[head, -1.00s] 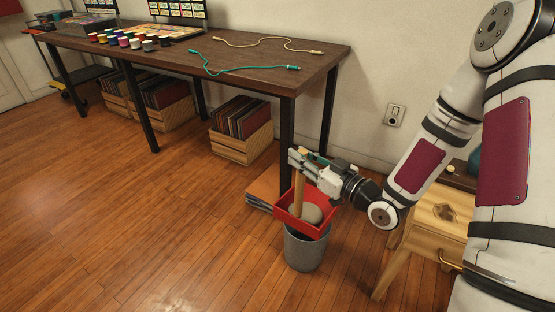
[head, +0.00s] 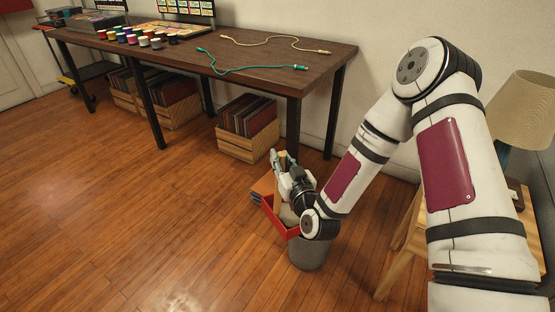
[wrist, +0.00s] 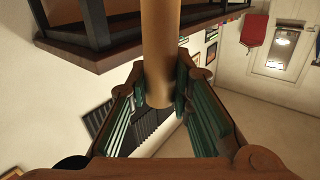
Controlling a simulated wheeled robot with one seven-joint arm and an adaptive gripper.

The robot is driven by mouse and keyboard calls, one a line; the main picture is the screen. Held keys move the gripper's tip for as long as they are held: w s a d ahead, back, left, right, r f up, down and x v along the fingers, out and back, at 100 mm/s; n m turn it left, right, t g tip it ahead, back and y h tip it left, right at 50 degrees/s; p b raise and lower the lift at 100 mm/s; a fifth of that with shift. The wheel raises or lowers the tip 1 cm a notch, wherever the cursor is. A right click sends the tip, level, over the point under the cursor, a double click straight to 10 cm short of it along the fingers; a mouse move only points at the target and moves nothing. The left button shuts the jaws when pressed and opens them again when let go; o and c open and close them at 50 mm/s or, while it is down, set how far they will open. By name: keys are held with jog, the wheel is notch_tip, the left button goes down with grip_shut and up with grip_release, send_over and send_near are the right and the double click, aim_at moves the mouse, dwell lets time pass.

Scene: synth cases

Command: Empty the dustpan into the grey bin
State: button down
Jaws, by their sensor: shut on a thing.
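The red dustpan (head: 268,207) is in the head view, low over the grey bin (head: 309,254), its visible part toward the bin's left side. A pale grey heap (head: 288,215) shows in the pan, partly hidden by my wrist. My gripper (head: 281,163) is shut on the dustpan's wooden handle. In the wrist view the handle (wrist: 160,45) stands between my green-padded fingers (wrist: 160,88). The bin stands upright on the floor. My wrist hides part of the pan and the bin's rim, so I cannot tell the pan's exact tilt or see into the bin.
A dark table (head: 260,60) with paint pots and cables stands behind, its near leg (head: 293,125) close to my gripper. Wooden crates (head: 248,145) sit beneath it. A wooden side table (head: 405,235) with a lamp (head: 525,105) is at right. Floor at left is clear.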

jog(key=w+d+f+m+g, duration=0.1)
jog(key=w+d+m, duration=0.3)
jog(key=d, duration=0.8)
jog(key=w+d+f+m+g, duration=0.1)
jog(key=w+d+m, duration=0.3)
jog(key=w+d, duration=0.4)
jog(key=shift+w+d+f+m+y, duration=0.25)
jog(key=shift+d+f, duration=0.35)
jog(key=shift+d, duration=1.55)
dwell(0.4)
jog(key=shift+s+a, duration=0.1)
dwell(2.3)
